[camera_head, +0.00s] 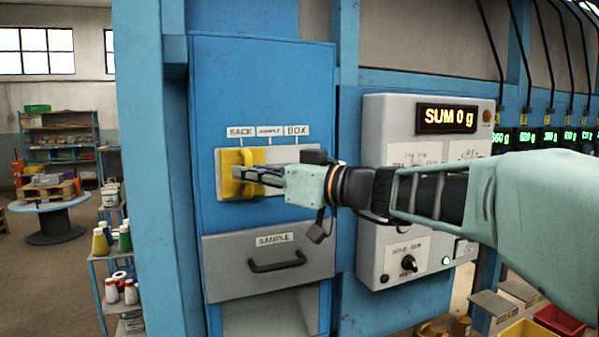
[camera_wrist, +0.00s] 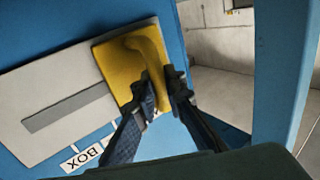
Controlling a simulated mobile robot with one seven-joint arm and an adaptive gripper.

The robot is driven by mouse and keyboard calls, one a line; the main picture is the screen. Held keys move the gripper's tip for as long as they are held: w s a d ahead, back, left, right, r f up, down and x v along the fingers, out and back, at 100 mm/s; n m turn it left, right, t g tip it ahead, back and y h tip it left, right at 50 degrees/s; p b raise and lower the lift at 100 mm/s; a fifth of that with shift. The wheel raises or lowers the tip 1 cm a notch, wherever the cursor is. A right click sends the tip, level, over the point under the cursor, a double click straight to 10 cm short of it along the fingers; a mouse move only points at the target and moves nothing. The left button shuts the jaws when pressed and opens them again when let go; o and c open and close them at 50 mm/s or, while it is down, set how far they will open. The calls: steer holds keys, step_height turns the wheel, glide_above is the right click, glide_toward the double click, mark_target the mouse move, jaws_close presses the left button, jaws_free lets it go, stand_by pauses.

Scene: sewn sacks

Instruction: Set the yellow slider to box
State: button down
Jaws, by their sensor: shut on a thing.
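The yellow slider (camera_head: 232,174) sits at the left end of its grey plate (camera_head: 290,153) on the blue cabinet, below the SACK label (camera_head: 241,132). The SAMPLE label (camera_head: 270,131) is above the middle and the BOX label (camera_head: 297,130) is above the right end. My gripper (camera_head: 247,174) is shut on the slider's handle. In the wrist view the fingers (camera_wrist: 160,98) stand on both sides of the yellow handle (camera_wrist: 150,58). The dark slot (camera_wrist: 70,108) runs from the slider toward the BOX label side and is empty there.
A grey drawer (camera_head: 262,240) marked SAMPLE, with a black handle, is below the plate. A grey control box (camera_head: 375,240) with a display reading SUM 0 g (camera_head: 447,118) is on the right, behind my arm.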

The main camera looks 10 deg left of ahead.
steer(key=w+d+b, duration=0.6)
steer(key=d+b, duration=0.1)
steer(key=d, duration=0.3)
steer(key=shift+w+d+r, duration=0.15)
steer(key=shift+w+d, duration=0.05)
steer(key=shift+d, duration=0.1)
steer(key=c, duration=2)
jaws_free()
steer(key=shift+w+d, duration=0.1)
steer(key=shift+d, duration=0.05)
steer(key=v, duration=1.2)
